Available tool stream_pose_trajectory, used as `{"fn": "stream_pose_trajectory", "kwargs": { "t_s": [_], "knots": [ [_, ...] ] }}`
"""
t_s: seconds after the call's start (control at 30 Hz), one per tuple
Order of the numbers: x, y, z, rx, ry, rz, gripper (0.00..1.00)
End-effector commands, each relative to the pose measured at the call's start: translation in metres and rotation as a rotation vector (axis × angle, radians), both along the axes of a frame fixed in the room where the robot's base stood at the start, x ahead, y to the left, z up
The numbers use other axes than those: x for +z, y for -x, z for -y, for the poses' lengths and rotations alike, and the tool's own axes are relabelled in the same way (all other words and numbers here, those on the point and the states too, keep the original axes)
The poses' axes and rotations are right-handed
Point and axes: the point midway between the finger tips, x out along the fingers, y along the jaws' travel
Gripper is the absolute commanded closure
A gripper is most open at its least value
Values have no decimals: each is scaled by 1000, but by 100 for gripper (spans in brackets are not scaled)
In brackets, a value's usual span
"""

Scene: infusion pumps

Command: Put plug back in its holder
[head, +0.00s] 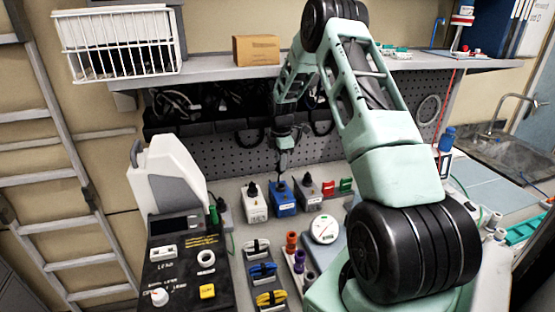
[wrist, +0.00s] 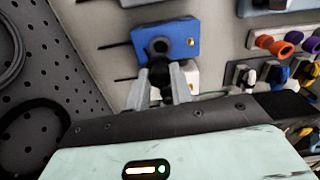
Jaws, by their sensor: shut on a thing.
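My gripper (head: 283,155) hangs over the workbench, above the blue box (head: 283,200). In the wrist view, my gripper (wrist: 162,88) is shut on a dark plug (wrist: 160,72), partly hidden between the fingers. The blue box (wrist: 183,38) lies just beyond the fingertips there, with a dark round fitting (wrist: 159,46) on its top face. The plug appears close to this fitting; I cannot tell whether they touch.
A white box (head: 254,205) and a grey box (head: 308,197), each with a black top piece, flank the blue box closely. A round white gauge (head: 324,229) and coiled cables (head: 262,270) lie in front. A pegboard (head: 225,160) stands behind, under a shelf (head: 210,75).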

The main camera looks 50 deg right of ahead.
Motion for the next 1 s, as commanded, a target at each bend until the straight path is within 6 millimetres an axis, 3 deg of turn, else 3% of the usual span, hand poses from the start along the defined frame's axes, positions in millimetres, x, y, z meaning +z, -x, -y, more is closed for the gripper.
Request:
{"fn": "stream_pose_trajectory", "kwargs": {
  "t_s": [0.37,0.8,1.0],
  "knots": [
    [-4,0,0,0,0,1,100],
    [-49,0,0,0,0,-1,100],
    [-44,0,0,0,0,-1,100]
  ]
}}
